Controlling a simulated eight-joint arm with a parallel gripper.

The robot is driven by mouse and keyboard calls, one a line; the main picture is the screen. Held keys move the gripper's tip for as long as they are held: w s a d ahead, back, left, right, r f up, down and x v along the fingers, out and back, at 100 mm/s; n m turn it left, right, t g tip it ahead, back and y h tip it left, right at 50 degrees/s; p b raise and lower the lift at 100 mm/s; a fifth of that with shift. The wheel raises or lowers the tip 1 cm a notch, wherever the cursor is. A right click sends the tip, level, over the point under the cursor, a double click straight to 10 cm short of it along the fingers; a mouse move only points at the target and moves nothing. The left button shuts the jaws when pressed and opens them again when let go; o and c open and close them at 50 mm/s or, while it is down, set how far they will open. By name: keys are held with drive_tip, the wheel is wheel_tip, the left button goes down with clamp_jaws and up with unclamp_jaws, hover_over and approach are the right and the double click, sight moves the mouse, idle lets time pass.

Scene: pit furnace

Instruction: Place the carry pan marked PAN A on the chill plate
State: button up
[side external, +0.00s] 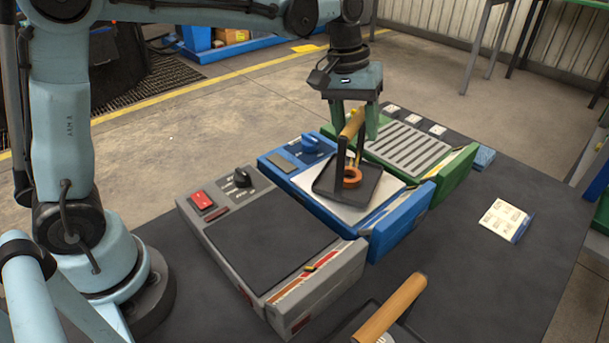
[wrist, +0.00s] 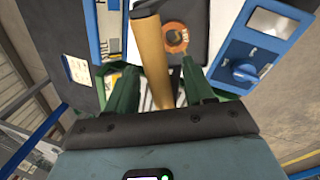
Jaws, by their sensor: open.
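A dark carry pan (side external: 373,197) with an upright frame and a wooden bar handle (side external: 353,122) sits on the pale plate of a blue unit (side external: 403,230). An orange-copper ring (side external: 352,177) lies in the pan. No PAN A mark is readable on it. The blue unit looks like the chill plate, but I cannot read its label. My gripper (side external: 354,132) is above the pan, open, with its green fingers on either side of the handle. In the wrist view the handle (wrist: 152,55) runs between the spread fingers, and the ring (wrist: 175,37) shows beyond.
A grey unit (side external: 270,240) with a dark bare top and red switch stands left of the blue unit. A green unit (side external: 405,147) with a slatted top stands right. A second wooden handle (side external: 392,308) is at the front. A card (side external: 505,220) lies on the right.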

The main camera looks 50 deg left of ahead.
wheel_tip(320, 180, up, 11)
drive_tip(key=a, duration=0.2)
drive_tip(key=s+a+f+m+t+y, duration=0.1)
drive_tip(key=s+a+f+m+t, duration=0.1)
drive_tip(key=s+f, duration=0.4)
drive_tip(key=s+a+f+m+t+y, duration=0.1)
drive_tip(key=s+a+f+m+t, duration=0.1)
drive_tip(key=s+a+f+t, duration=0.2)
drive_tip(key=s+f, duration=0.3)
drive_tip(key=s, duration=0.2)
drive_tip(key=shift+s+m, duration=0.2)
drive_tip(key=shift+m, duration=0.1)
idle(1.0)
